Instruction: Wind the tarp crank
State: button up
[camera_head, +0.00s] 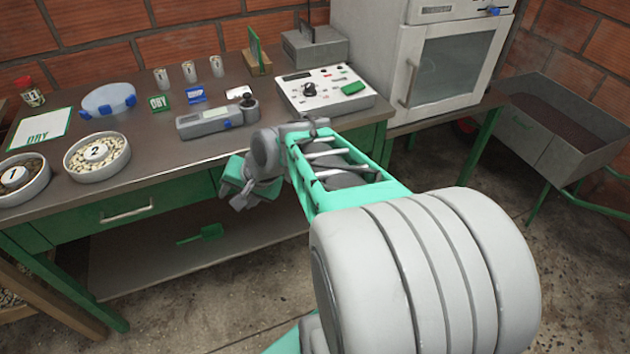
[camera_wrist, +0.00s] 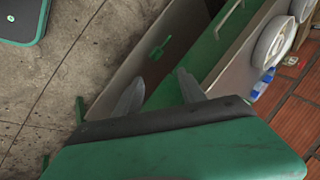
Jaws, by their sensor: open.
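No tarp or tarp crank can be made out in either view. My gripper (camera_head: 240,190) hangs in front of the right part of the workbench in the head view, below the level of its top. In the wrist view my gripper (camera_wrist: 158,92) shows two grey fingertips spread apart, with nothing between them. Beyond the fingertips are the green bench front and the lower shelf. My arm covers part of the bench's right end in the head view.
The workbench (camera_head: 150,90) carries numbered bowls, including bowl 2 (camera_head: 97,155), cups and a control box (camera_head: 325,90). A green scoop (camera_head: 200,234) lies on the lower shelf. A white oven (camera_head: 440,70) and a grey cart (camera_head: 550,150) stand right. Floor in front is clear.

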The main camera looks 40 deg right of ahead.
jog(key=w+d+f+m+t+b, duration=0.2)
jog(key=d+f+m+t+b, duration=0.2)
jog(key=d+f+m+b, duration=0.35)
jog(key=w+d+f+m+t+b, duration=0.3)
jog(key=d+f+m+b, duration=0.25)
jog(key=d+m, duration=0.45)
jog(key=s+d+m+t+h+b, duration=0.4)
jog(key=s+d+m+t, duration=0.15)
jog(key=d+m, duration=0.6)
jog(key=w, duration=0.2)
jog(key=w+d+n+b, duration=0.1)
jog(key=w, duration=0.1)
jog(key=w+d+n+g, duration=0.1)
jog(key=w, duration=0.1)
jog(key=shift+w+d+f+b, duration=0.1)
jog(key=shift+w+d+b, duration=0.05)
jog(key=shift+w+b, duration=0.2)
jog(key=shift+w, duration=0.2)
jog(key=shift+c, duration=0.2)
grip_shut()
